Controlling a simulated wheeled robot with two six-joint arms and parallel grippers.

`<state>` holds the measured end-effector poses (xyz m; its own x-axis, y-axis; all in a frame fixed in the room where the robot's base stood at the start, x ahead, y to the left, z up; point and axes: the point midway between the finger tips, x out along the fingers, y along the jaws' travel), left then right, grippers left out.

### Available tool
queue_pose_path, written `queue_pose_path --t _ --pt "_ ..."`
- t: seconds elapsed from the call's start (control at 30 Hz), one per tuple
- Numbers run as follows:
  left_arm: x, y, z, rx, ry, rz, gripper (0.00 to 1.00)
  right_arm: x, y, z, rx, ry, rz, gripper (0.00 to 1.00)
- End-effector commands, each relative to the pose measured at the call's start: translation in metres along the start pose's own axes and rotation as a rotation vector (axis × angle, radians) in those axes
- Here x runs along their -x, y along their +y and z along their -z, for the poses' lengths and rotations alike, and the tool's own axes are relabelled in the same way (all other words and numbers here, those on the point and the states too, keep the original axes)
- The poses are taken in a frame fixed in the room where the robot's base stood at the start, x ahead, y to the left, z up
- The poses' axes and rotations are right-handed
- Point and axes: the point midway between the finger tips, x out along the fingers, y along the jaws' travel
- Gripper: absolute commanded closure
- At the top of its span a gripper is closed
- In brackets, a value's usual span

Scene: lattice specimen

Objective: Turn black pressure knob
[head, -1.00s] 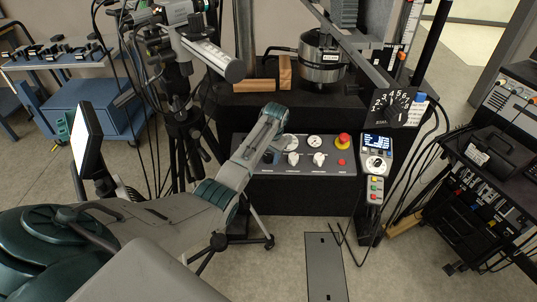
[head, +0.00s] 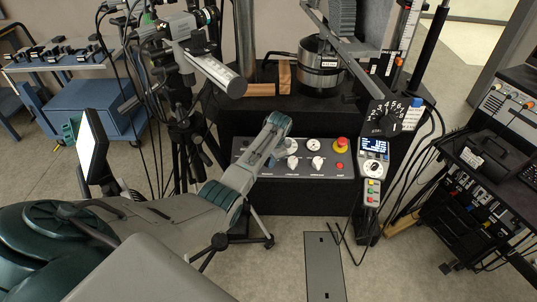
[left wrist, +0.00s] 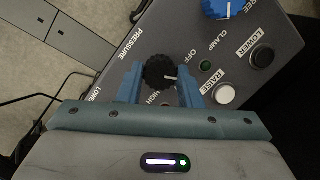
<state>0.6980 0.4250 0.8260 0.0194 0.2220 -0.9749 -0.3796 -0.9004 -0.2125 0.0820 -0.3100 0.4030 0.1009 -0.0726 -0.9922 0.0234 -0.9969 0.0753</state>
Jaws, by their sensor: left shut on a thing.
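The black pressure knob (left wrist: 158,75) shows in the left wrist view on the grey control panel (left wrist: 112,70), near the word PRESSURE. It is round and ribbed, with a white mark pointing right in that picture. My left gripper (left wrist: 160,77) has its two blue fingers on either side of the knob and is shut on it. In the head view the left arm reaches to the left end of the panel (head: 325,171), and its end hides the knob and fingers. My right gripper is in neither view.
Beside the knob in the left wrist view are a white RAISE button (left wrist: 224,95), a black LOWER button (left wrist: 262,56) and a blue clamp knob (left wrist: 228,7). In the head view a red stop button (head: 340,144) and a handheld controller (head: 374,168) stand to the right.

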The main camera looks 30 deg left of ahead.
Motion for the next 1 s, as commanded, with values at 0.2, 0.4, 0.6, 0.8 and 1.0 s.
queue_pose_path --t 0.2,0.4,0.6,0.8,1.0 --pt "0.004 0.001 0.000 -0.186 -0.001 0.040 0.91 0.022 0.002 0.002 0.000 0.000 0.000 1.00" --pt "0.003 0.001 0.000 -0.326 0.000 0.073 0.91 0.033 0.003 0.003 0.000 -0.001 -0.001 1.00" --pt "0.002 0.002 0.000 -0.421 0.000 0.093 0.91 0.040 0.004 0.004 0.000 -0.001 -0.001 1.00" --pt "0.001 0.002 0.000 -0.472 0.001 0.105 0.91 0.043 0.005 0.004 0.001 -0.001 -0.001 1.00" --pt "0.000 0.002 0.000 -0.485 0.001 0.109 0.91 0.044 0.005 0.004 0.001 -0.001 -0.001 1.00"
